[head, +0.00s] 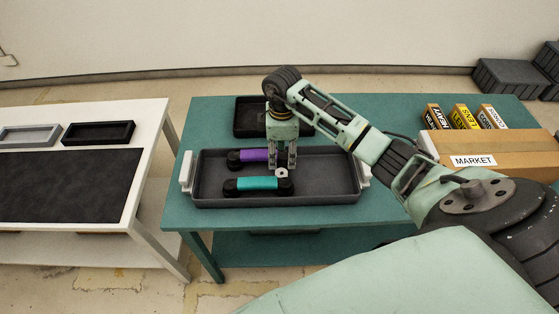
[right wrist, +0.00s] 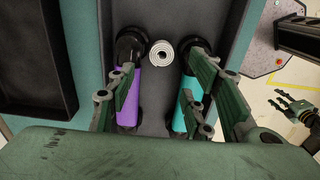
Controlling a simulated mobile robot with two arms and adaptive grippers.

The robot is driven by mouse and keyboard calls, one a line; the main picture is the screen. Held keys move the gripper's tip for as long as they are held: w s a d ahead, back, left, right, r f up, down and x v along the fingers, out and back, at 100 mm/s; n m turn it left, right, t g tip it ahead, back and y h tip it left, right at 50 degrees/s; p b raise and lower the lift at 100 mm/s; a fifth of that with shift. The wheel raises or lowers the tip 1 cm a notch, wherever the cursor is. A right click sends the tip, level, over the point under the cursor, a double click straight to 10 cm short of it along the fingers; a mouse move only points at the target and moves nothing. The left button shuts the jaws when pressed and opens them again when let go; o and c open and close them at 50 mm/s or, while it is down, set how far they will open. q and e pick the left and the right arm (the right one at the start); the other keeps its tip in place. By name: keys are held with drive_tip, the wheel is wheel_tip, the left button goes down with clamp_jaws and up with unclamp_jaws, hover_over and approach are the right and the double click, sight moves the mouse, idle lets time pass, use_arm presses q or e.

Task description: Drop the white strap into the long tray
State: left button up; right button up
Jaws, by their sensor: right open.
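The white strap is a small roll (head: 281,173), lying in the long dark grey tray (head: 325,197) on the green table. In the right wrist view the roll (right wrist: 162,54) shows its spiral end, between the purple handset and the teal handset. My right gripper (head: 283,166) points down over the tray, open, with its fingers just behind the roll and apart from it. The purple handset (head: 255,156) and the teal handset (head: 258,184) with black ends lie in the same tray. My left gripper (right wrist: 292,105) shows small at the right of the wrist view, fingers spread.
A smaller black tray (head: 250,117) stands behind the long tray. A cardboard box marked MARKET (head: 488,150) and several small boxes (head: 463,117) stand at the right. A white table (head: 150,130) with a dark mat is at the left. The long tray's right half is clear.

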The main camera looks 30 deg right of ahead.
wheel_tip(320, 180, up, 12)
idle(0.6)
